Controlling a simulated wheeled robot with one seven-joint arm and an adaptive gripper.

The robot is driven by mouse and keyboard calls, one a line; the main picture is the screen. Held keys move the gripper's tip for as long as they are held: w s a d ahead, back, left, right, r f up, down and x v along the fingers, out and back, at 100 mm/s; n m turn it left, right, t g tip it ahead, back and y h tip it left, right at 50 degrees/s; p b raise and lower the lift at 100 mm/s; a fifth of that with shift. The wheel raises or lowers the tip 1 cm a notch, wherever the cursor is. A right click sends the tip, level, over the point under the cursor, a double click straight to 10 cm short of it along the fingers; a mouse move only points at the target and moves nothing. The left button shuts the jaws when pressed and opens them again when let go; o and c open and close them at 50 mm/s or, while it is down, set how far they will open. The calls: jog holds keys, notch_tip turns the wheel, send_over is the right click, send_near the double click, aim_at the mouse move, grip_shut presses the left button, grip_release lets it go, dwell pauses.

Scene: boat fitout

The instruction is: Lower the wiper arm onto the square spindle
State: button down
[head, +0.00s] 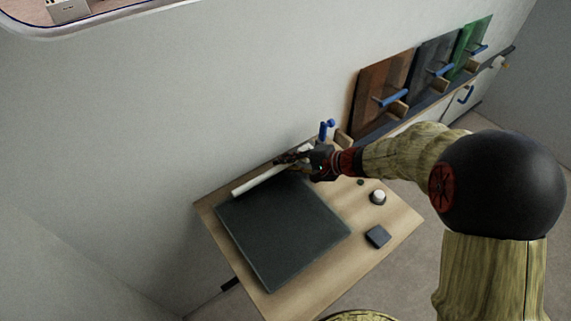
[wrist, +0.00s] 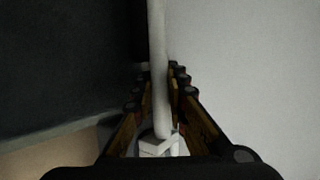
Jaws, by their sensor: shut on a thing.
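The wiper arm is a long white rod (head: 258,181) at the back edge of the table, along the wall, in the head view. My gripper (head: 284,160) is shut on it near its right end. In the wrist view the wiper arm (wrist: 158,65) runs between the fingers of my gripper (wrist: 160,85), away from the camera. A white block-like end of it shows low between the fingers. The square spindle cannot be made out; my gripper and the arm's end may hide it. I cannot tell whether the wiper arm touches the table.
A dark square panel (head: 280,235) covers much of the wooden table (head: 395,215). A white-topped round piece (head: 378,196) and a dark square block (head: 377,237) stand at the right. A blue fitting (head: 326,130) is by the wall. Brown, grey and green boards (head: 463,45) lean behind.

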jog(key=c, duration=1.7)
grip_release()
jog(key=v, duration=1.2)
jog(key=shift+w, duration=0.1)
